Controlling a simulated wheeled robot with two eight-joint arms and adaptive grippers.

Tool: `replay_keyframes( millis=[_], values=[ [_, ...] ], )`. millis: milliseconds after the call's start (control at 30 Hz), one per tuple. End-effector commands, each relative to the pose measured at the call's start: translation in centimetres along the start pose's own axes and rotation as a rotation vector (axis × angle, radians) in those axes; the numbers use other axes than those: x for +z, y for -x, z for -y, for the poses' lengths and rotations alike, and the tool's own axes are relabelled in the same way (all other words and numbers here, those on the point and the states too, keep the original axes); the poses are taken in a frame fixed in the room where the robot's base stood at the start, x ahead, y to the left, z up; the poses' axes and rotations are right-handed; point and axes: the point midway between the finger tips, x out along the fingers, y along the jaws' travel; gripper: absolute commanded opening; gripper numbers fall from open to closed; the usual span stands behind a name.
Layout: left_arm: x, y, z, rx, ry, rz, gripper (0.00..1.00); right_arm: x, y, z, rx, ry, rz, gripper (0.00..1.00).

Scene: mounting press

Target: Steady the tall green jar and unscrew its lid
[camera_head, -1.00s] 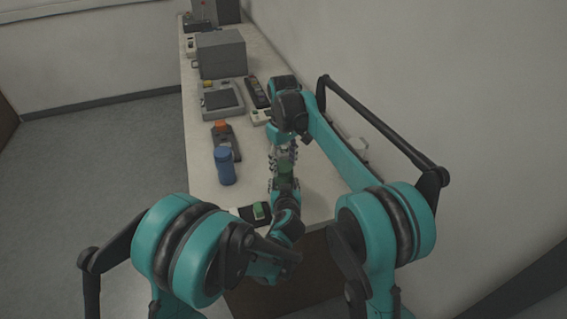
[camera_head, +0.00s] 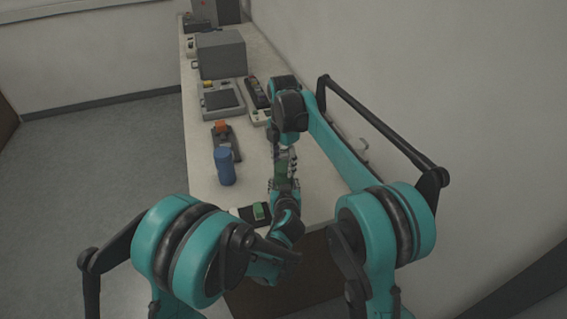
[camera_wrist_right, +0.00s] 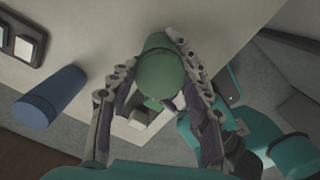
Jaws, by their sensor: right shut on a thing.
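The tall green jar (camera_head: 284,167) stands near the front end of the bench, largely hidden between my two hands. My right gripper (camera_head: 283,152) comes down from above and is shut on the jar's upper, lid end. In the right wrist view the jar's round green end (camera_wrist_right: 161,75) sits between the two jointed fingers of my right gripper (camera_wrist_right: 156,62). My left gripper (camera_head: 284,184) is low at the jar, reaching in from the front; its fingers are beside the jar, but their grip is too small and covered to judge.
A blue bottle (camera_head: 224,167) stands left of the jar; it also shows in the right wrist view (camera_wrist_right: 50,96). A black block with a green top (camera_head: 256,213) lies at the front edge. Farther back are a dark orange-topped device (camera_head: 222,138) and a grey box (camera_head: 221,54). A wall bounds the right.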

Motion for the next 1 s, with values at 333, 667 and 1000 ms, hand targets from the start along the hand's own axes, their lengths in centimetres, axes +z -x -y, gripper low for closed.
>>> replay_keyframes(
  millis=[333, 667, 1000],
  values=[
    [0.1, 0.0, 0.0, 0.000, 0.002, 0.001, 0.00, 0.0, 0.0, 0.0, 0.000, -0.002, 0.000, 0.14],
    [0.1, 0.0, 0.0, 0.000, 0.002, 0.001, 0.00, 0.0, 0.9, 0.0, 0.000, -0.002, 0.000, 0.14],
    [0.0, 0.0, 0.0, 0.000, 0.001, 0.001, 0.00, 0.0, 2.0, 0.0, 0.000, -0.002, 0.000, 0.14]
  ],
)
